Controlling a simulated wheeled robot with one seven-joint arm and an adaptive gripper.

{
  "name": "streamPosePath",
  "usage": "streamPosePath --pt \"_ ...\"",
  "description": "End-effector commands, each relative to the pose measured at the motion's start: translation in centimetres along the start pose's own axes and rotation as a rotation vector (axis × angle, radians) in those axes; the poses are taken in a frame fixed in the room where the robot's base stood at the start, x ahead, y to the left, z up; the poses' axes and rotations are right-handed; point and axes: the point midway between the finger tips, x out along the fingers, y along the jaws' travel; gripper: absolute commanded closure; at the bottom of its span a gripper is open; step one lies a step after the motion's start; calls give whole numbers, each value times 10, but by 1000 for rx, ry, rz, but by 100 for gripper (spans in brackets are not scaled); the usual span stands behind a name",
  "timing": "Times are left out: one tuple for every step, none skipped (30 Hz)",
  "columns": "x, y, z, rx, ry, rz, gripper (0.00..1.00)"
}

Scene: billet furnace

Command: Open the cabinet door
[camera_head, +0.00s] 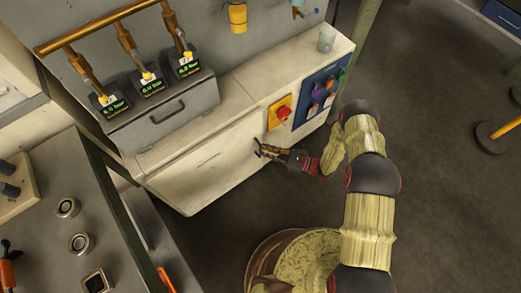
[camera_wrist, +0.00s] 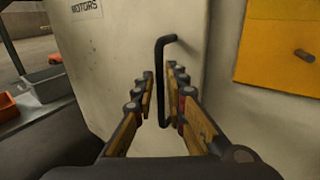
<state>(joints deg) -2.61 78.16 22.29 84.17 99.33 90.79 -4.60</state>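The cabinet door (camera_head: 205,168) is a pale off-white panel on the front of the low cabinet and looks shut in the head view. In the wrist view the door (camera_wrist: 120,50) carries a "MOTORS" label, and its black bar handle (camera_wrist: 162,85) stands upright. My gripper (camera_head: 262,150) is at the right side of the door. In the wrist view my gripper (camera_wrist: 162,82) is open, with one finger on each side of the handle. I see gaps beside the bar.
A yellow panel with a red switch (camera_head: 280,111) and a blue panel (camera_head: 318,95) sit right of the door. A grey box with gauges (camera_head: 160,110) stands on top. A workbench (camera_head: 50,190) is close on the left. The floor (camera_head: 450,190) at right is mostly clear.

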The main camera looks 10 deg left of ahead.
Motion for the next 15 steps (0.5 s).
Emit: streamPosePath --pt "8 0 -2 -1 0 2 86" --pt "12 0 -2 -1 0 3 86" --pt "16 1 -2 -1 0 3 86" --pt "19 1 -2 0 0 2 86" --pt "21 0 -2 0 1 1 86" --pt "24 1 -1 0 1 1 86" --pt "25 1 -1 1 1 1 86" --pt "26 1 -1 1 1 2 86" --pt "27 1 -1 1 1 1 86" --pt "28 1 -1 1 1 1 86" --pt "28 1 0 1 1 0 86" --pt "28 0 0 1 1 0 86" --pt "28 0 0 1 1 0 86" --pt "28 0 0 1 1 0 86" --pt "28 0 0 1 1 0 86"
